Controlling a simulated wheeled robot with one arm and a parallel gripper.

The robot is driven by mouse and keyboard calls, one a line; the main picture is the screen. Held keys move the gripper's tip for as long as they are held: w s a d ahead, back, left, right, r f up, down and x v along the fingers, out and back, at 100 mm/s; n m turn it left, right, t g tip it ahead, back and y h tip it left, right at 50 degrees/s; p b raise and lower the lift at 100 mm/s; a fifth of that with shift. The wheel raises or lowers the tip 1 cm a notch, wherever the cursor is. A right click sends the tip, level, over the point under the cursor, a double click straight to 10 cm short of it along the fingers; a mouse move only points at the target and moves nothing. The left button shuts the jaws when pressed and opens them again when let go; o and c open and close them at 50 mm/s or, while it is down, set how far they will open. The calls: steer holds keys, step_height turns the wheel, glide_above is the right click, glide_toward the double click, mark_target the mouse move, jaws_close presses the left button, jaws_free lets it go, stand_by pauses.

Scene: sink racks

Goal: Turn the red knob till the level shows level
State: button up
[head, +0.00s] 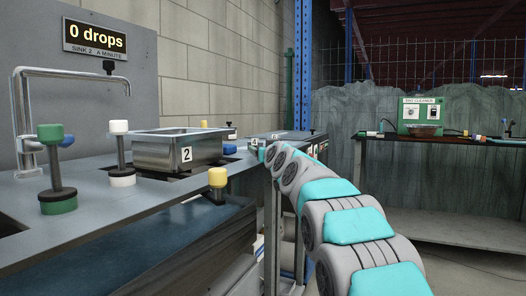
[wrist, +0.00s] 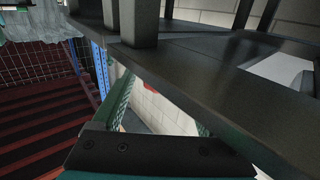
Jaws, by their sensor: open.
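No red knob shows clearly in either view. A small red patch (wrist: 148,86) shows near the pale block wall in the wrist view; I cannot tell what it is. No level can be made out. My gripper (wrist: 162,108) is open in the wrist view, with a dark screwed plate at the bottom and greenish finger-like strips either side of a gap. I see nothing held in it. In the head view my arm reaches away to the far end of the sink counter, and its end is small and partly hidden there.
The steel counter (head: 92,205) carries a basin marked 2 (head: 150,153), a tap (head: 22,110) and green, white and yellow knobs. A sign (head: 95,38) reads 0 drops. A dark beam (wrist: 235,90) crosses close in the wrist view. A bench (head: 440,145) stands right.

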steer(key=b+v, duration=0.2)
steer(key=v, duration=0.5)
steer(key=shift+r, duration=0.2)
